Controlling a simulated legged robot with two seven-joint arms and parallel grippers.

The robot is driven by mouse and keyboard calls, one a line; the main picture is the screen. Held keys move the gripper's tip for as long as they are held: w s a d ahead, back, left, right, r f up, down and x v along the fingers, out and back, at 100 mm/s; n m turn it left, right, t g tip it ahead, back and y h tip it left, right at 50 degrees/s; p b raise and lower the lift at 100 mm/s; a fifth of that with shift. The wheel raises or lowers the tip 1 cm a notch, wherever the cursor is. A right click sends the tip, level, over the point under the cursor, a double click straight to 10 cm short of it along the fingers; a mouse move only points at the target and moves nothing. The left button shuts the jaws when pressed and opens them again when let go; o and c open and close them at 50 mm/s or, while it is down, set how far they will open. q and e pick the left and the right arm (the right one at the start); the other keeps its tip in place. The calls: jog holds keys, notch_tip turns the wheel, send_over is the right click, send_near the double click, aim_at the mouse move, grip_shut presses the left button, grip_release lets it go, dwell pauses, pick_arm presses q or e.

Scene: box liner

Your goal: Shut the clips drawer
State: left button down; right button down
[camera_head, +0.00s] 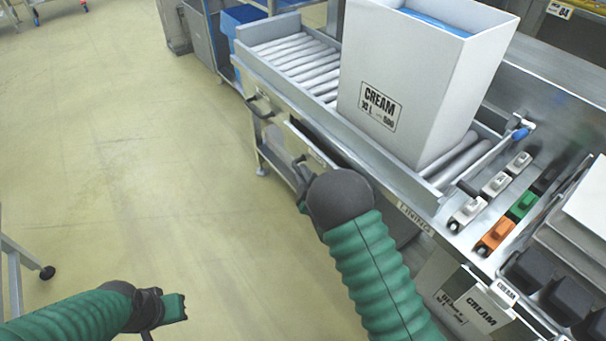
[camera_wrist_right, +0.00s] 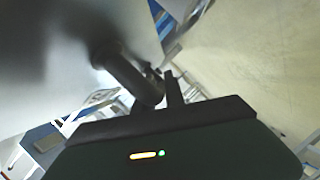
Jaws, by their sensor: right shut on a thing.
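A drawer front (camera_head: 308,143) with a small label sits under the roller conveyor; the label is too small to read. It appears to stand out from the bench, with a dark gap along its top. My right gripper (camera_head: 301,169) is at this front, partly hidden by my own arm. In the right wrist view my right gripper (camera_wrist_right: 162,88) is shut on a dark, rounded handle (camera_wrist_right: 128,72). Another dark handle (camera_head: 262,106) shows further left on the bench. My left gripper (camera_head: 175,307) hangs over the floor at lower left, away from the bench; its fingers are unclear.
A white box marked CREAM (camera_head: 400,85) stands on the conveyor rollers (camera_head: 300,58). Several white, green and orange blocks lie on the bench at right, near black bins (camera_head: 535,270). The floor (camera_head: 130,150) left of the bench is clear.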

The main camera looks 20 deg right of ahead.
aim_at(317, 170)
jog(key=shift+f, duration=0.15)
jog(key=d, duration=0.2)
jog(key=w+d, duration=0.1)
jog(key=d, duration=0.1)
jog(key=shift+w+d, duration=0.15)
jog(key=shift+w, duration=0.05)
jog(key=c, duration=1.7)
grip_release()
jog(key=o, duration=0.3)
jog(key=shift+d, duration=0.1)
jog(key=shift+s+r, duration=0.2)
jog(key=shift+s, duration=0.1)
jog(key=p+v, duration=0.4)
jog(key=v, duration=1.2)
jog(key=shift+p, duration=0.3)
